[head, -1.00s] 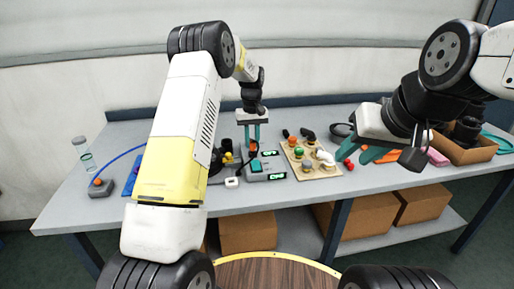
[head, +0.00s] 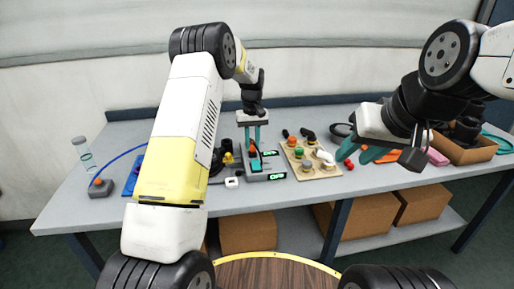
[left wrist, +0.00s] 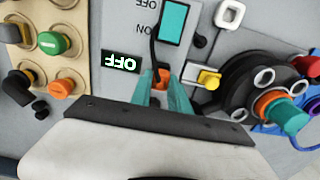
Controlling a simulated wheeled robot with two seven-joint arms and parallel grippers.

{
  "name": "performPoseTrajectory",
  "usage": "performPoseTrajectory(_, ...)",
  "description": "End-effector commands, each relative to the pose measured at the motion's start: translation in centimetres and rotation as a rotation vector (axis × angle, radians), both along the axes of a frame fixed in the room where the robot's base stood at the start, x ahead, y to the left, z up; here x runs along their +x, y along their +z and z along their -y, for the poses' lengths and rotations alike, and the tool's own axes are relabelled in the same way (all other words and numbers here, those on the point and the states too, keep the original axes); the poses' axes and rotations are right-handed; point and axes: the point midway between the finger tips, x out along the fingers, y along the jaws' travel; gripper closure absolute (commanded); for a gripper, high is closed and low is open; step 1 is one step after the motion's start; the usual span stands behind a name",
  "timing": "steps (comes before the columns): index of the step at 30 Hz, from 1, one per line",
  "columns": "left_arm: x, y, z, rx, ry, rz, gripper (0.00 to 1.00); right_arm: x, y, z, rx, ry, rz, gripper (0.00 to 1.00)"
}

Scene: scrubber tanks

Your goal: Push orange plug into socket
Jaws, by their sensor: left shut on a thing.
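The orange plug (left wrist: 163,77) is between the teal fingertips of my left gripper (left wrist: 163,92), with a black cable running from it past the teal rocker switch. In the head view the plug (head: 253,150) is at the back left part of the grey control box (head: 265,175), held by my left gripper (head: 252,138), which points down. The socket cannot be made out; the gripper and plug cover that area, so I cannot tell how far in the plug is. My right gripper (head: 385,155) is off to the right above the table; its teal fingers appear apart.
A wooden board (head: 312,168) with coloured knobs and pipe fittings stands right of the control box. A round black fixture (left wrist: 262,88) with coloured parts is on its other side. A cardboard box (head: 470,150) is at the far right. A blue cable runs to a grey box (head: 101,188) at left.

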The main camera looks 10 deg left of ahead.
Motion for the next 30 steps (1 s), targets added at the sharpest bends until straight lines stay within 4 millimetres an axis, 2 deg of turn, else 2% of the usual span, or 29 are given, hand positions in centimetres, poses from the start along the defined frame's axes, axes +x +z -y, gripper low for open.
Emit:
performPoseTrajectory(12,0.0,-1.3,0.0,0.000,0.000,-0.002,1.00,0.0,0.0,0.0,0.000,0.000,0.000,0.64)
performPoseTrajectory(13,0.0,-1.4,0.0,0.000,0.000,-0.002,0.76,0.0,0.0,0.0,0.000,0.000,0.000,0.64)
performPoseTrajectory(16,0.0,-1.4,0.0,0.001,0.000,-0.001,0.57,0.0,0.0,0.0,0.000,0.000,0.000,0.64)
performPoseTrajectory(17,0.0,-1.3,0.0,0.001,0.000,-0.001,0.53,0.0,0.0,0.0,0.000,0.000,0.000,0.64)
performPoseTrajectory(23,0.0,-1.3,0.0,0.000,0.000,-0.001,0.53,0.0,0.0,0.0,0.000,0.000,0.000,0.64)
performPoseTrajectory(27,0.0,-1.3,0.0,0.000,0.000,0.000,0.31,0.0,0.0,0.0,0.000,0.000,0.000,0.64)
performPoseTrajectory(30,0.0,-1.3,0.0,0.000,0.000,0.000,0.31,0.0,0.0,0.0,0.000,0.000,0.000,0.64)
